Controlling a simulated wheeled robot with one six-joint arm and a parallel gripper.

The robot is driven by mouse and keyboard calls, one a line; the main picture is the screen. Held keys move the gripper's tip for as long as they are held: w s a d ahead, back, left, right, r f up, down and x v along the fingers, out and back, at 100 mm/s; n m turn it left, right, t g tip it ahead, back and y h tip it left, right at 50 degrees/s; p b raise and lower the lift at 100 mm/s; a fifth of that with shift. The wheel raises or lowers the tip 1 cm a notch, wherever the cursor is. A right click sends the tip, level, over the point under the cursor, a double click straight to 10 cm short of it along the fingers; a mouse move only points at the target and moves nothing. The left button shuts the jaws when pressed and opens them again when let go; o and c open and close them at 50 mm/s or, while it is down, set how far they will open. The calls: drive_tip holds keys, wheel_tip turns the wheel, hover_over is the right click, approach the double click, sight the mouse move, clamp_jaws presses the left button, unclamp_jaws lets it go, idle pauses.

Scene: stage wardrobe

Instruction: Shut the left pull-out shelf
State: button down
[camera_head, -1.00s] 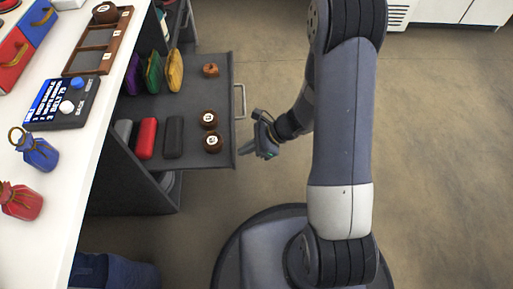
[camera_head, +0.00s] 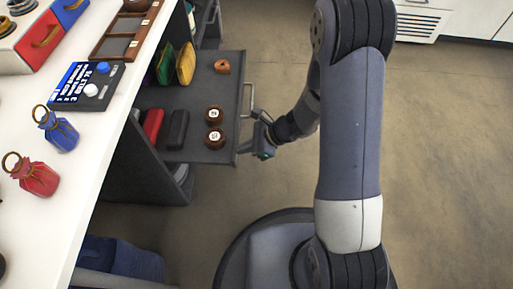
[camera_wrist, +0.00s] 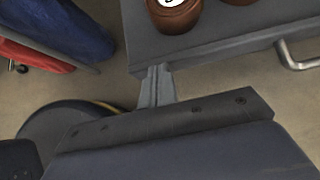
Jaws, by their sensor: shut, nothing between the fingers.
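The pull-out shelf (camera_head: 200,95) is a dark grey tray that sticks out to the right from the cabinet under the white counter. It has a metal handle (camera_head: 251,100) on its front edge, and the handle also shows in the wrist view (camera_wrist: 298,60). On it are two brown round pots (camera_head: 214,126), an orange-brown ring-like item (camera_head: 222,66), pouches and cases. My gripper (camera_head: 243,147) is shut and empty at the front edge, near its lower corner, beside the handle. In the wrist view, its fingertips (camera_wrist: 156,72) are against or very close to the shelf front (camera_wrist: 205,45).
The white counter (camera_head: 105,150) holds a blue bag (camera_head: 60,132), a red bag (camera_head: 36,178), a dark device with a screen (camera_head: 85,86) and a wooden tray (camera_head: 122,40). Dark blue cloth (camera_head: 125,258) is below. Open floor (camera_head: 450,150) lies to the right.

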sight(176, 143)
drive_tip(key=a, duration=2.1)
drive_tip(key=shift+w+b, duration=0.35)
drive_tip(key=shift+a, duration=0.4)
drive_tip(key=shift+a+r, duration=0.1)
drive_tip(key=shift+w, duration=0.1)
